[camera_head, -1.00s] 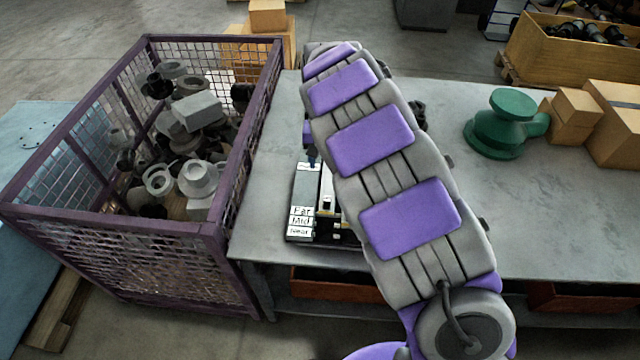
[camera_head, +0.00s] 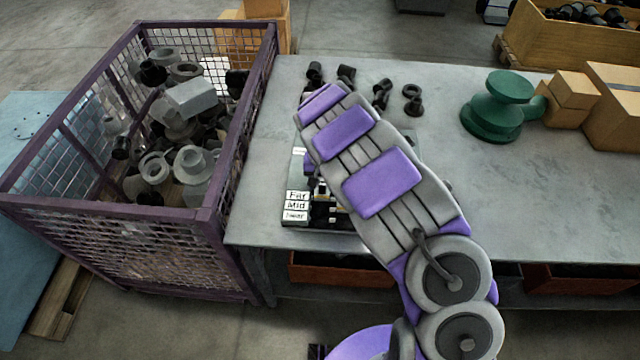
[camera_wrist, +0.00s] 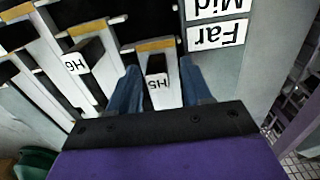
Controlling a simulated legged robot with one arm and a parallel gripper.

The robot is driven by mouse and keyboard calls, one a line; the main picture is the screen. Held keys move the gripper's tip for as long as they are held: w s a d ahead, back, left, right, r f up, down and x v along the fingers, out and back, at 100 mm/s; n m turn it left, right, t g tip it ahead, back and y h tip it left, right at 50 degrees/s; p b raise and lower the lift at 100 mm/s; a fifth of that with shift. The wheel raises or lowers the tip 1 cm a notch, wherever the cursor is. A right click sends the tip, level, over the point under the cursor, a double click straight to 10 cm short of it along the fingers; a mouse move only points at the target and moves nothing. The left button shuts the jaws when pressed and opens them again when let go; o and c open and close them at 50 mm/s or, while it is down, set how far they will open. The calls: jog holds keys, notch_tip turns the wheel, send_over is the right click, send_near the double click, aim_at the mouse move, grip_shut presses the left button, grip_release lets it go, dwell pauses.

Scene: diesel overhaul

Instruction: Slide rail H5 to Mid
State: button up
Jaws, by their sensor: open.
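Rail H5 (camera_wrist: 158,78) shows in the wrist view as a black handle with an upside-down white H5 label, in a pale slot with a yellow band. My gripper (camera_wrist: 160,66) is open, with one blue finger on each side of the H5 handle; whether either touches it I cannot tell. The white Far label (camera_wrist: 218,34) and Mid label (camera_wrist: 216,6) lie to the right of H5. H5 is on the Far label's side, away from Mid.
Rail H6 (camera_wrist: 82,58) stands close left of H5, with more rails beyond. On the grey table (camera_head: 530,215) are several dark parts (camera_head: 381,95) and a green part (camera_head: 497,108). A purple mesh crate (camera_head: 130,215) stands left of the table.

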jog(key=shift+d+f, duration=0.35)
jog(key=shift+f, duration=0.25)
jog(key=shift+a, duration=0.5)
jog(key=shift+c, duration=1.9)
jog(key=shift+d, duration=0.3)
jog(key=c, duration=0.4)
jog(key=shift+a, duration=0.1)
grip_shut()
